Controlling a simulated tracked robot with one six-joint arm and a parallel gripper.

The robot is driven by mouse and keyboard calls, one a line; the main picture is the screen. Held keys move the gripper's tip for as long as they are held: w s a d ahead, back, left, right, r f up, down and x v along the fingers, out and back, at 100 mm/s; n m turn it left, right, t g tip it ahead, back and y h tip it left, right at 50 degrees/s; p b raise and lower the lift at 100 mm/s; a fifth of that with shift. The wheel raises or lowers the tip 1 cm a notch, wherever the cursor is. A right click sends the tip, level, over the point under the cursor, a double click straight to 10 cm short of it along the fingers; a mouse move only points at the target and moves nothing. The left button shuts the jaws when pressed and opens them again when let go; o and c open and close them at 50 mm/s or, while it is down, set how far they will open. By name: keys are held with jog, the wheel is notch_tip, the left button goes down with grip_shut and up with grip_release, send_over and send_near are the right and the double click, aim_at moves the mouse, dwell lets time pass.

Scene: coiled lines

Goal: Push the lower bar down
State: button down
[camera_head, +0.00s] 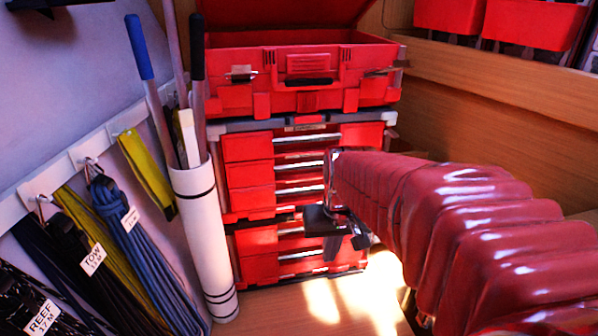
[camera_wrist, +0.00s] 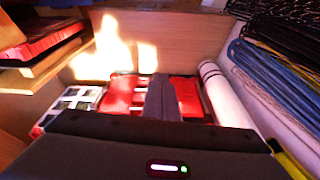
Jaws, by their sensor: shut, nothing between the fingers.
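A red tool chest (camera_head: 249,174) stands in the middle of the head view with a stack of drawers. Silver bars cross the drawer fronts: an upper set (camera_head: 307,137) and a lower set, with the lowest bar (camera_head: 297,254) near the floor. Which one is the lower bar I cannot tell for certain. My gripper (camera_head: 332,244) is shut and empty, in front of the right side of the lower drawers; contact cannot be made out. In the wrist view my gripper's dark fingers (camera_wrist: 163,90) are together, over the red drawer fronts (camera_wrist: 122,94). My arm hides the chest's right side.
An open red case (camera_head: 310,85) sits on the chest. A white tube (camera_head: 204,240) holding poles stands at left, beside hanging coiled lines (camera_head: 135,235). A wooden wall (camera_head: 500,105) bounds the right. Sunlit floor (camera_head: 335,300) lies clear in front.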

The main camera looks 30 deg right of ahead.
jog(key=w+d+f, duration=0.3)
jog(key=w+d, duration=0.2)
jog(key=d, duration=0.5)
jog(key=w+d+f+m, duration=0.1)
jog(key=w+d+f, duration=0.3)
jog(key=d, duration=0.7)
jog(key=w+d+f, duration=0.3)
jog(key=w+d, duration=0.3)
jog(key=d, duration=0.4)
jog(key=w+d+r+n, duration=0.2)
jog(key=w+d+r, duration=0.2)
jog(key=shift+w+r+t, duration=0.35)
jog(key=shift+r+t, duration=0.05)
jog(key=shift+d, duration=0.1)
jog(key=shift+f, duration=0.15)
jog(key=s+x, duration=0.1)
jog(key=x, duration=1.2)
jog(key=shift+f, duration=0.45)
